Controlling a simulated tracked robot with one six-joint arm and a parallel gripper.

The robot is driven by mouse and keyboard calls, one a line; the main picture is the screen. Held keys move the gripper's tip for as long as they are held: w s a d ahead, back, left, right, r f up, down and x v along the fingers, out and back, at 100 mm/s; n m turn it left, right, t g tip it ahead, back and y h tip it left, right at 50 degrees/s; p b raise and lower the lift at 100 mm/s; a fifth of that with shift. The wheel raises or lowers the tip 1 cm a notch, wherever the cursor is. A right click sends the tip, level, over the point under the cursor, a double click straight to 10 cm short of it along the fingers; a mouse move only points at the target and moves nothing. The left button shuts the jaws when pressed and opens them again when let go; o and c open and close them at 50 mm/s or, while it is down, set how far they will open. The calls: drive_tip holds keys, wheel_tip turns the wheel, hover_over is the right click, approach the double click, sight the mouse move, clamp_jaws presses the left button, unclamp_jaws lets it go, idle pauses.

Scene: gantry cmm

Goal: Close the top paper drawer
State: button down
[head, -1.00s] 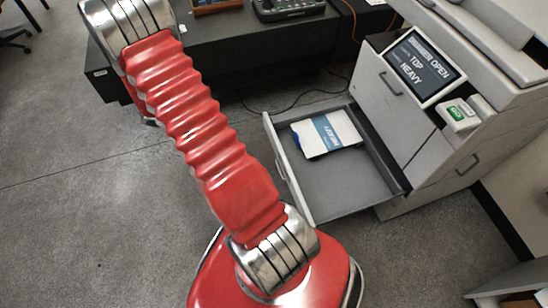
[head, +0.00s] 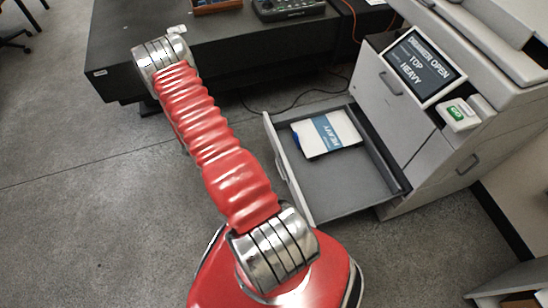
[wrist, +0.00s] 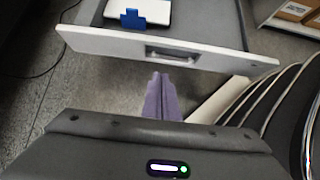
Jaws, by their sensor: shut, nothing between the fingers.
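The paper drawer (head: 345,190) of the grey-white copier (head: 440,95) stands pulled open in the head view, with a white and blue paper pack (head: 327,134) lying in it. The display (head: 426,65) reads "drawer open", "top" and "heavy". In the wrist view the drawer's white front (wrist: 110,42) with its recessed handle (wrist: 172,56) crosses the upper part. My gripper (wrist: 158,78) shows as purple-grey fingers, shut and empty, pointing at the front just below the handle. I cannot tell whether it touches. The gripper is hidden in the head view.
A dark bench (head: 225,55) with a control box (head: 290,8) stands behind. A cable (head: 290,98) lies on the floor between bench and copier. A green-labelled box (head: 459,114) sits on the copier. The floor (head: 70,200) at left is clear.

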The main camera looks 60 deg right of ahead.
drive_tip(key=s+d+r+x, duration=0.1)
drive_tip(key=r+x, duration=0.1)
drive_tip(key=x, duration=1.1)
drive_tip(key=shift+s+d, duration=0.2)
drive_tip(key=shift+d+r, duration=0.1)
